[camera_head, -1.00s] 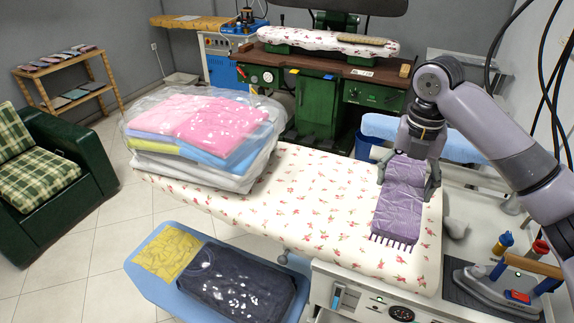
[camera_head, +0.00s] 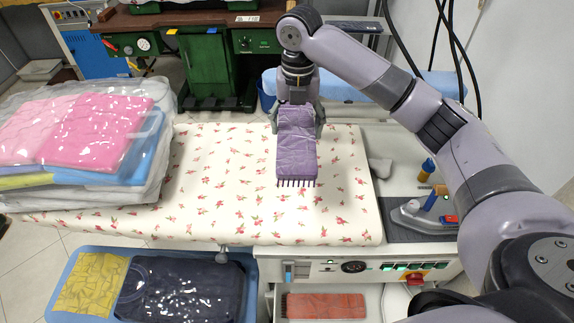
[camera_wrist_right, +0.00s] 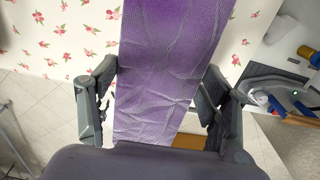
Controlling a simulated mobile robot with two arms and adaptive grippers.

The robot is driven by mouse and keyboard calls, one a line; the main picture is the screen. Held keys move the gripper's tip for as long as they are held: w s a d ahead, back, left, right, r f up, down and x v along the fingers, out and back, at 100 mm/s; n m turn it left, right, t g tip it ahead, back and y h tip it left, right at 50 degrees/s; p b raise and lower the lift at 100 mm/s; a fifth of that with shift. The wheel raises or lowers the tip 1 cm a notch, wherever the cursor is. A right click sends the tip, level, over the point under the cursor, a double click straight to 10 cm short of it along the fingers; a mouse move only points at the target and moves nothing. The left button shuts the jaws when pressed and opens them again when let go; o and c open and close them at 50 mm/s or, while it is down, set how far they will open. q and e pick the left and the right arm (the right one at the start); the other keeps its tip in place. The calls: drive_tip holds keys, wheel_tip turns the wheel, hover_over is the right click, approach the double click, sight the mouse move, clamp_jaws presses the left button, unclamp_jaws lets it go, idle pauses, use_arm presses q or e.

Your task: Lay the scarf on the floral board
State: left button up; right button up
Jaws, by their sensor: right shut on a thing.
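The purple scarf (camera_head: 297,150) hangs or lies flat over the right part of the floral board (camera_head: 225,190), its dark fringe toward the front edge. I cannot tell how much of it touches the board. My right gripper (camera_head: 299,122) is at the scarf's far end, near the board's back edge, and shut on it. In the right wrist view the scarf (camera_wrist_right: 170,70) runs between the two fingers of the gripper (camera_wrist_right: 160,100), with the floral cloth (camera_wrist_right: 65,35) beyond. My left gripper is not in view.
Bagged folded laundry (camera_head: 85,135) covers the board's left end. An iron (camera_head: 425,212) rests to its right. A blue tray (camera_head: 250,290) with yellow and dark cloths is in front, beside an open drawer with an orange cloth (camera_head: 325,305). The board's middle is clear.

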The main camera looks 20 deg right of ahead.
wheel_tip(320, 180, down, 14)
drive_tip(key=shift+f+p, duration=0.25)
drive_tip(key=shift+p, duration=0.85)
drive_tip(key=shift+f, duration=0.25)
drive_tip(key=shift+f, duration=0.15)
drive_tip(key=o, duration=1.2)
wheel_tip(320, 180, up, 12)
drive_tip(key=b, duration=0.2)
drive_tip(key=shift+r+b, duration=0.2)
drive_tip(key=shift+b, duration=0.1)
